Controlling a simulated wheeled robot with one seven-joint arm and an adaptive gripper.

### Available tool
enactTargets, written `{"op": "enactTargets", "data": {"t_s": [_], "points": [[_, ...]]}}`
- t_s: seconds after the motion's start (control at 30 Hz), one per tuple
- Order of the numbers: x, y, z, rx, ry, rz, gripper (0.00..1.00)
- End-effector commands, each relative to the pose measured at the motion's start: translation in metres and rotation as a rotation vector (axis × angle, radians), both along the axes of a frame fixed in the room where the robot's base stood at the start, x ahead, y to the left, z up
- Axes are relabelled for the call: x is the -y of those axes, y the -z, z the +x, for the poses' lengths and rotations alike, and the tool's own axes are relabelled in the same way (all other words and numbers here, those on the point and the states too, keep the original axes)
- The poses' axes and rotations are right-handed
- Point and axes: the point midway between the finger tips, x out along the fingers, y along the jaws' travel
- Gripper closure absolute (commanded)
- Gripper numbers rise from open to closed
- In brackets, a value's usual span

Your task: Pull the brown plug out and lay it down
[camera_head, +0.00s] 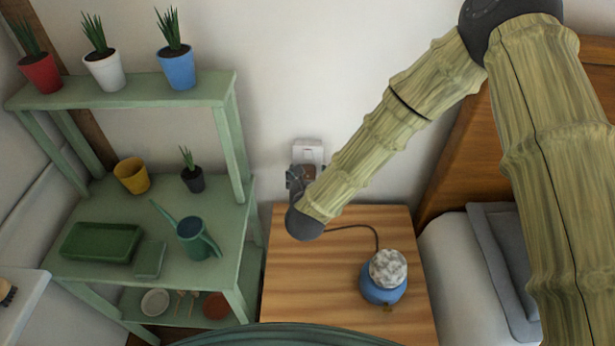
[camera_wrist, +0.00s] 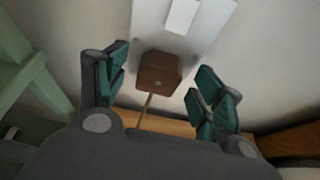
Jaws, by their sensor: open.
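The brown plug (camera_wrist: 158,73) sits on the white wall outlet plate (camera_wrist: 208,25) in the wrist view, with its cord hanging down. My gripper (camera_wrist: 160,87) is open, with one teal-padded finger on each side of the plug. A gap shows between the plug and both fingers. In the head view my gripper (camera_head: 300,176) is at the wall just below the outlet plate (camera_head: 308,150), and it and my arm hide most of the plug. The dark cord (camera_head: 362,229) runs over the wooden bedside table (camera_head: 290,290) to a blue lamp with a pale, rough top (camera_head: 384,278).
A green shelf (camera_head: 215,90) with potted plants, a watering can (camera_head: 192,238) and trays stands at the left. A bed with a wooden headboard (camera_head: 470,150) is at the right. The front left of the bedside table is clear.

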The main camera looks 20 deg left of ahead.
Motion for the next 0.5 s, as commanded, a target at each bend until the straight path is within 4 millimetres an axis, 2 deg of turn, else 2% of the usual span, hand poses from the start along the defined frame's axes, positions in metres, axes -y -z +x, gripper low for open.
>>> {"op": "enactTargets", "data": {"t_s": [0.07, 0.1, 0.3, 0.37, 0.5], "points": [[0.0000, 0.0000, -0.0002, 0.000, 0.000, 0.000, 0.32], [0.0000, 0.0000, -0.0002, 0.000, 0.000, 0.000, 0.36], [0.0000, -0.0001, -0.0003, 0.000, 0.000, 0.000, 0.72], [0.0000, -0.0001, -0.0004, 0.000, 0.000, 0.000, 0.81], [0.0000, -0.0001, -0.0008, 0.000, 0.000, 0.000, 0.81]]}}
